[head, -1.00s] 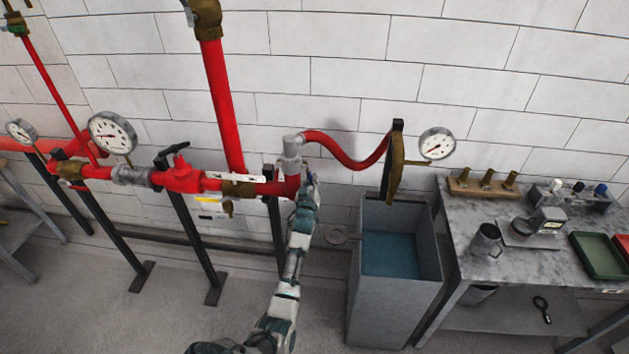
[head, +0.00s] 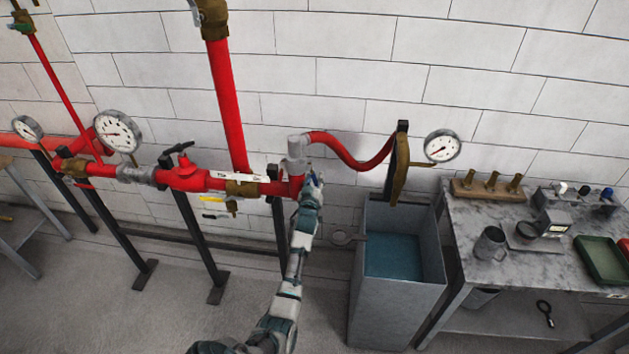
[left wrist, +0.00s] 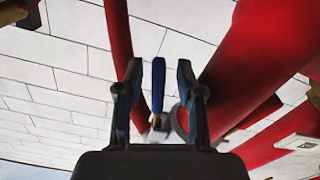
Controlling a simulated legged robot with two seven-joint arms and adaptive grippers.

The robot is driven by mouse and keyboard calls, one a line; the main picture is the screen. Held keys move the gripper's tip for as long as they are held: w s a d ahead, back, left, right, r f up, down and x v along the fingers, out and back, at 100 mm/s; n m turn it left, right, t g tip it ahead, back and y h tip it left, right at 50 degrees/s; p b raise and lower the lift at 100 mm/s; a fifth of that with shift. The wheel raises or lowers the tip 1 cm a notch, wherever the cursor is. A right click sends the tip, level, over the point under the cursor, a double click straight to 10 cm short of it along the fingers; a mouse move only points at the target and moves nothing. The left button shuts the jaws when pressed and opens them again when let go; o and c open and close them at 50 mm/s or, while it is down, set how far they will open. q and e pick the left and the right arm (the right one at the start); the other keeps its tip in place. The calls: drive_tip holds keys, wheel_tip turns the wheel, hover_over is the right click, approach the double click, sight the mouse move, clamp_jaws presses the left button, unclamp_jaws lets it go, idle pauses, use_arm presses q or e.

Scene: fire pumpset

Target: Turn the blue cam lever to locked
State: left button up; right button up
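The blue cam lever (left wrist: 158,84) stands upright in the left wrist view, between the two fingers of my left gripper (left wrist: 158,88). Gaps show on both sides of it, so the fingers are open and look apart from it. Its lower end meets a small brass-coloured part and a grey fitting, partly hidden by the gripper. In the head view my left gripper (head: 312,187) is at the right end of the red pipe, just below the grey coupling (head: 297,150). The lever is too small and covered there to read its angle. My right gripper is not in view.
A red hose (head: 352,160) arcs from the coupling to a brass part on a black post. A grey tank (head: 390,305) with blue water stands right of my arm. A marble-topped bench (head: 475,215) with tools is farther right. Red pipework (head: 215,183) runs left.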

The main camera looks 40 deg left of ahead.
use_arm(q)
drive_tip(key=v, duration=1.2)
drive_tip(key=shift+w+f, duration=0.1)
drive_tip(key=shift+f, duration=0.05)
drive_tip(key=c, duration=0.5)
drive_tip(key=w+d+m+b, duration=0.1)
drive_tip(key=m, duration=0.1)
drive_tip(key=w+d+m+b, duration=0.1)
drive_tip(key=m, duration=0.2)
drive_tip(key=w+d+m+g+b, duration=0.1)
drive_tip(key=d+m, duration=0.1)
drive_tip(key=shift+w+f+m, duration=0.1)
drive_tip(key=shift+f+m, duration=0.1)
drive_tip(key=shift+m, duration=0.1)
clamp_jaws()
drive_tip(key=w+d+r+m+g+y+b, duration=0.1)
drive_tip(key=d+r+m+g+y+b, duration=0.15)
drive_tip(key=m, duration=0.55)
drive_tip(key=w+a+f+p, duration=0.1)
drive_tip(key=w+a, duration=0.4)
drive_tip(key=a, duration=0.4)
drive_tip(key=shift+a+f+p, duration=0.15)
drive_tip(key=shift+a+p, duration=0.05)
drive_tip(key=shift+p, duration=0.15)
